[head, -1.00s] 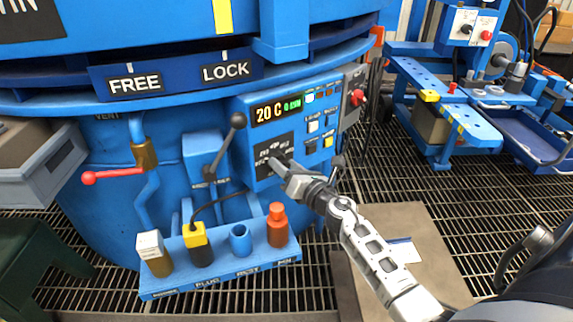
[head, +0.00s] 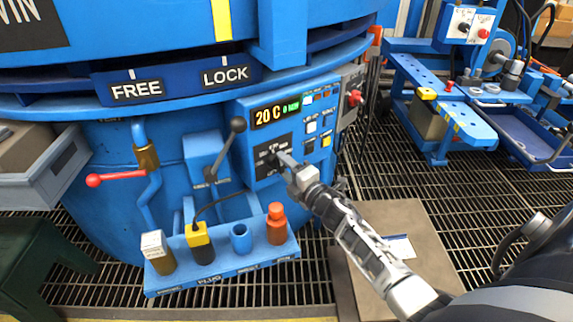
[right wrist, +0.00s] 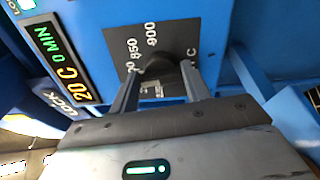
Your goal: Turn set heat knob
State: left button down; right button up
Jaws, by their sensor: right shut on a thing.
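The set heat knob is a dark round knob (right wrist: 158,68) on a black dial plate (right wrist: 120,42) marked with numbers such as 850 and 900, in the right wrist view. The dial plate also shows in the head view (head: 264,166), below a display (head: 276,112) reading 20 C and 0 MIN. My right gripper (head: 281,158) reaches the dial from the lower right. In the right wrist view its two fingers (right wrist: 162,85) lie on either side of the knob, shut on it. The fingers hide part of the knob and some markings. My left gripper is not in view.
A black-balled lever (head: 237,125) stands left of the dial. A blue rack (head: 222,270) with several plugs and holders sits below. A red-handled vent valve (head: 115,177) is farther left. A blue workbench (head: 445,105) stands at the right beyond open grating.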

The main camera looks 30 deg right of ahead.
jog(key=m+p, duration=0.1)
jog(key=m, duration=0.2)
jog(key=m+p, duration=0.1)
jog(key=m, duration=0.2)
jog(key=m+p, duration=0.1)
jog(key=m, duration=0.2)
jog(key=shift+f, duration=0.25)
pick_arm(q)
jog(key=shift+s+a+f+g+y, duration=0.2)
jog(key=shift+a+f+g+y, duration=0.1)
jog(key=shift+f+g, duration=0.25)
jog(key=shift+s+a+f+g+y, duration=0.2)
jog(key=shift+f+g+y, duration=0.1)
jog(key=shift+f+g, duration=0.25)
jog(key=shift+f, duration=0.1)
pick_arm(e)
jog(key=shift+m, duration=0.3)
jog(key=o, duration=1)
